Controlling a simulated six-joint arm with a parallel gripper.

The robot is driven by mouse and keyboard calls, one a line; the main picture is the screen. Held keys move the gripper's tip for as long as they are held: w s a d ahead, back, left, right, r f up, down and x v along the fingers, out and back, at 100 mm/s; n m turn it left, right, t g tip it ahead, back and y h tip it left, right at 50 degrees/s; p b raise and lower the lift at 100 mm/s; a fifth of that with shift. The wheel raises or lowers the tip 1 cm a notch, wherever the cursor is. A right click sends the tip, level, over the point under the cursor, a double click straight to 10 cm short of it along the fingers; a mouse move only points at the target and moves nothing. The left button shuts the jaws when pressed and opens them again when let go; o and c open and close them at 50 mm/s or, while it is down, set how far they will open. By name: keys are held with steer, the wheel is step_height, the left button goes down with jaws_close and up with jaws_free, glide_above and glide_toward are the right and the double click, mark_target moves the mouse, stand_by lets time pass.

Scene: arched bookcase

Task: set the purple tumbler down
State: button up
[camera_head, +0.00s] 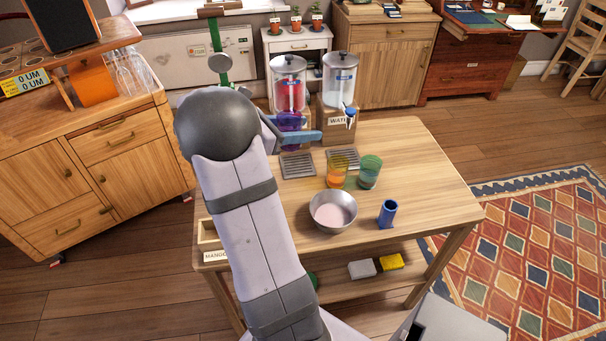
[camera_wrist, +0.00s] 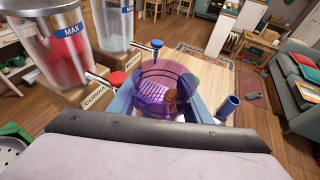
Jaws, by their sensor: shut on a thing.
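The purple tumbler (camera_head: 290,121) is translucent and held just in front of the red-filled dispenser (camera_head: 289,85), near its tap. In the wrist view the tumbler (camera_wrist: 163,88) stands between the two blue fingers of my gripper (camera_wrist: 160,105), which is shut on it. Dark grille slats and an orange patch show through the tumbler; I cannot tell whether it holds liquid. In the head view my gripper (camera_head: 293,132) is partly hidden behind my arm. A slatted drip tray (camera_head: 298,165) lies on the wooden table (camera_head: 420,165) in front of the dispenser.
A water dispenser (camera_head: 339,78) and second drip tray (camera_head: 343,158) stand to the right. Orange (camera_head: 336,174) and teal (camera_head: 369,171) tumblers, a metal bowl (camera_head: 333,211) and a blue cylinder (camera_head: 387,213) occupy the table's middle and front. The table's right side is clear.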

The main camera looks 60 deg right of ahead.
mark_target(302, 184)
step_height(302, 184, down, 16)
steer(key=shift+f, duration=0.15)
stand_by(0.6)
steer(key=shift+f, duration=0.1)
steer(key=shift+f, duration=0.1)
steer(key=o, duration=1.2)
steer(key=shift+c, duration=0.2)
steer(key=shift+r, duration=0.2)
steer(key=b+v, duration=0.1)
steer(key=v, duration=1.1)
steer(key=shift+o, duration=0.7)
